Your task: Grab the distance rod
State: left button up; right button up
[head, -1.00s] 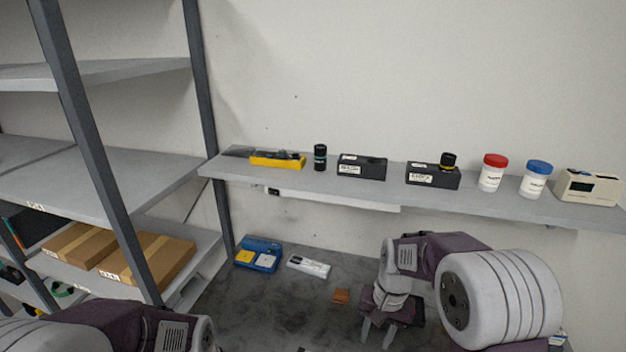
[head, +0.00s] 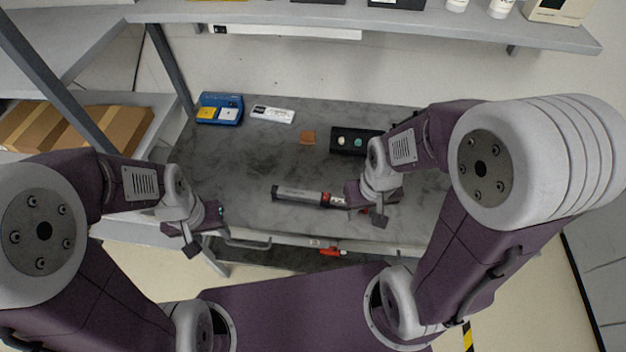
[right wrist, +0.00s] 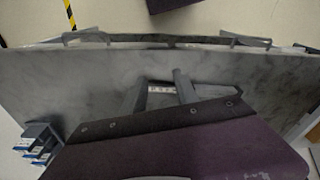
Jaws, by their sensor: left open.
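A slim grey and black rod (head: 300,195) lies on the dark marbled table near its front edge, in the middle of the head view; I take it for the distance rod. My right gripper (head: 366,206) is over its right end and hides part of it. In the right wrist view, my right gripper (right wrist: 160,90) has its fingers apart, with a pale marked strip (right wrist: 161,90) between them; contact cannot be told. My left gripper (head: 206,228) is open and empty at the table's front left corner, apart from the rod.
A red item (head: 330,251) is below the front edge. Cardboard boxes (head: 110,135) are on the left rack.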

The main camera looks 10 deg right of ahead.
aim_at(288, 194)
jog(key=i+j+z, duration=0.15)
jog(key=j+z, duration=0.25)
jog(key=j, duration=0.35)
jog(key=j+z, duration=0.4)
jog(key=j, duration=0.35)
jog(key=k+j+z, duration=0.1)
jog(key=j+z, duration=0.25)
jog(key=j, duration=0.45)
